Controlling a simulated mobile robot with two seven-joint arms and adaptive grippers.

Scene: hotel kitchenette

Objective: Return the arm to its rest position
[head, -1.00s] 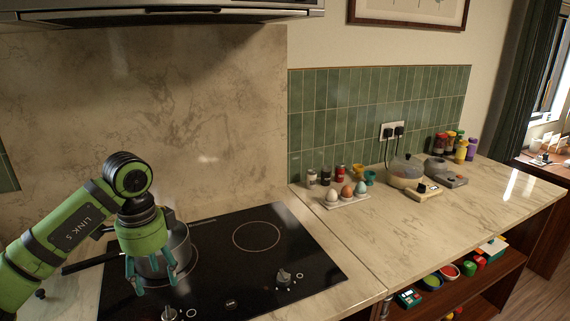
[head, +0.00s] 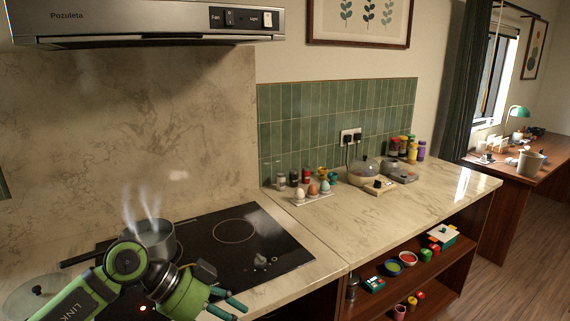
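My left arm, green and black, comes in from the lower left. Its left gripper (head: 232,305) is at the bottom of the head view, in front of the hob, pointing right. Its teal fingers are apart with nothing seen between them. A grey pot (head: 160,240) with a dark handle stands on the black hob (head: 205,237), behind my arm, and steam rises from it. The gripper is clear of the pot. My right gripper is not in view.
A glass lid (head: 30,296) lies at the far left. The counter's front right is clear. A range hood (head: 150,22) hangs above the hob.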

